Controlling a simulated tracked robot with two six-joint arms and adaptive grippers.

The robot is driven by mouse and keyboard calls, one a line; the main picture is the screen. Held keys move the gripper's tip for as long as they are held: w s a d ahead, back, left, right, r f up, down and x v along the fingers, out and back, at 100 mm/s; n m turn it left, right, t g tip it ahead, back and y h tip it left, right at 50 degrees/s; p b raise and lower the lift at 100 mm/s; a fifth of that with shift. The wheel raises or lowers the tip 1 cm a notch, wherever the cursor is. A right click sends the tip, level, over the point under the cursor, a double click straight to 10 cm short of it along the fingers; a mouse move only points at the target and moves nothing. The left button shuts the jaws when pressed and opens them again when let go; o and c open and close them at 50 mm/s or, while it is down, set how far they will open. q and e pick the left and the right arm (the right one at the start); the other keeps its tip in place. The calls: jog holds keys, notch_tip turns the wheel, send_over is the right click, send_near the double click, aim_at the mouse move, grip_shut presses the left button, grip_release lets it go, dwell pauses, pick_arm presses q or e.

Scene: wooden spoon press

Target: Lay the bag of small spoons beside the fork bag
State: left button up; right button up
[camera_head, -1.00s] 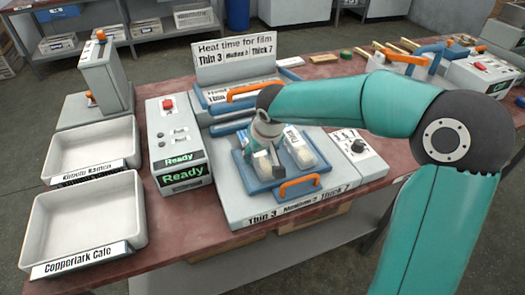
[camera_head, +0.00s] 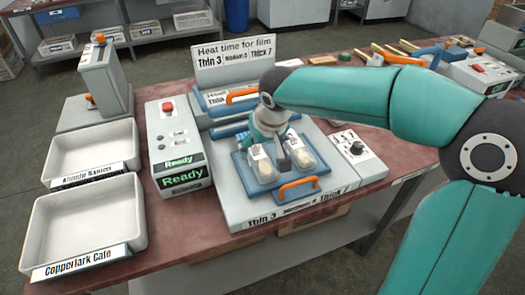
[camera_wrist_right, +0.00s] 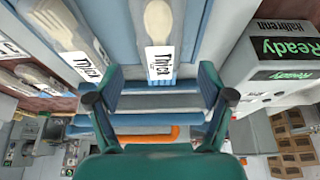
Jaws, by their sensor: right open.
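Two clear bags with white labels lie side by side, slightly apart, on the blue tray (camera_head: 247,180) of the press. The left bag (camera_head: 265,170) shows a pale wooden spoon bowl in the right wrist view (camera_wrist_right: 158,22). The other bag (camera_head: 308,158) lies to its right; in the wrist view it (camera_wrist_right: 57,22) is at the left, its contents hard to name. Both labels read "Thick". My right gripper (camera_head: 284,158) is open and empty, just over the tray at the bags. The spoon bag's label end shows between its fingers (camera_wrist_right: 160,85). My left gripper is not in view.
An orange handle (camera_head: 298,188) is at the tray's front. The control box (camera_head: 178,150) reading "Ready" stands left of the press, with two white bins (camera_head: 82,215) beyond it. A dial box (camera_head: 350,150) sits on the right. A sign (camera_head: 235,60) stands behind.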

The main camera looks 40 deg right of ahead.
jog(key=v, duration=0.6)
jog(key=shift+r, duration=0.25)
jog(key=shift+s, duration=0.1)
